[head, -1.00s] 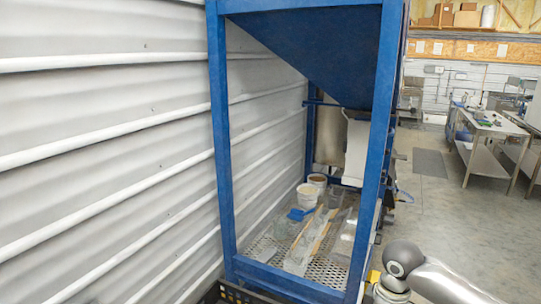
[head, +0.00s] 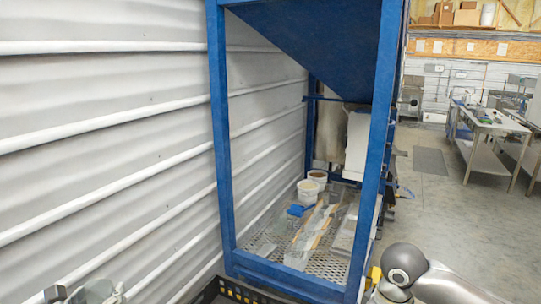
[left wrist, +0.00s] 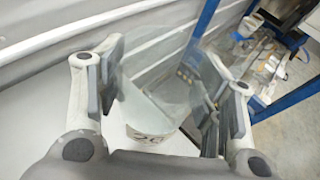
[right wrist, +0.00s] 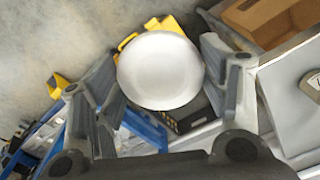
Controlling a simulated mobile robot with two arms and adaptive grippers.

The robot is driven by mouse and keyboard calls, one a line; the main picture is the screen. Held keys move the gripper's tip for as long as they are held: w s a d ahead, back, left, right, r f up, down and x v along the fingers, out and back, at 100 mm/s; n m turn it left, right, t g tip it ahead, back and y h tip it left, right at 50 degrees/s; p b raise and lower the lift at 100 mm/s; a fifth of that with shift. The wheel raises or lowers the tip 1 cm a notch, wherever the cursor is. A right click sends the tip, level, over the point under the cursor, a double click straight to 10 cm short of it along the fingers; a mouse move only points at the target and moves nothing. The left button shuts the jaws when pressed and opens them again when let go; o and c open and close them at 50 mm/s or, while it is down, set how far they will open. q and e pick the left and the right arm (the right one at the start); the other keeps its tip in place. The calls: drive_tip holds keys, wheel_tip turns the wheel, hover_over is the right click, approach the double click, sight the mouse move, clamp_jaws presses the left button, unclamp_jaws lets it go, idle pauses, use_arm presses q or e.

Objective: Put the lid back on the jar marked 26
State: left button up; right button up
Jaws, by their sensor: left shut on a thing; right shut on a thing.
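A clear glass jar (left wrist: 165,88) with a white label (left wrist: 150,141) is between the fingers of my left gripper (left wrist: 162,85), which is shut on it. The label's marking is only partly readable and looks like 26. In the head view my left gripper (head: 84,294) and the clear jar show at the bottom left edge, cut off. A round white lid (right wrist: 160,70) is between the fingers of my right gripper (right wrist: 162,85), which is shut on it. The lid and right gripper are hidden in the head view. Lid and jar are apart.
A blue hopper frame (head: 222,150) stands ahead, with white tubs (head: 308,190), a blue scoop (head: 298,210) and clear items on its perforated shelf (head: 265,246). A ribbed wall (head: 100,130) is close on the left. An open cardboard box (right wrist: 265,18) shows in the right wrist view.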

use_arm(q)
drive_tip(key=w+d+r+m+h+b, duration=0.1)
drive_tip(key=d+b, duration=0.2)
drive_tip(key=d, duration=0.4)
drive_tip(key=w+d+r+m+h+b, duration=0.1)
drive_tip(key=d+h+b, duration=0.1)
drive_tip(key=d, duration=0.6)
drive_tip(key=shift+w+d+r+m+b, duration=0.2)
drive_tip(key=shift+m+b, duration=0.1)
drive_tip(key=shift+b, duration=0.6)
use_arm(e)
drive_tip(key=s+a+f+m, duration=0.2)
drive_tip(key=s+f+m, duration=0.1)
drive_tip(key=s+m, duration=0.4)
drive_tip(key=shift+s+f, duration=0.35)
drive_tip(key=shift+s, duration=0.75)
use_arm(q)
drive_tip(key=shift+s+f, duration=0.1)
use_arm(e)
drive_tip(key=shift+a, duration=0.1)
use_arm(q)
drive_tip(key=s+d+f+m+g+h, duration=0.3)
drive_tip(key=d+f+m+h, duration=0.2)
drive_tip(key=d, duration=0.3)
drive_tip(key=s+d+f+m+g+h, duration=0.3)
drive_tip(key=d+f+m+g+h, duration=0.1)
drive_tip(key=d+m+h, duration=0.3)
drive_tip(key=shift+d+f+m+h, duration=0.3)
drive_tip(key=shift+d+f, duration=0.1)
drive_tip(key=shift+d, duration=0.6)
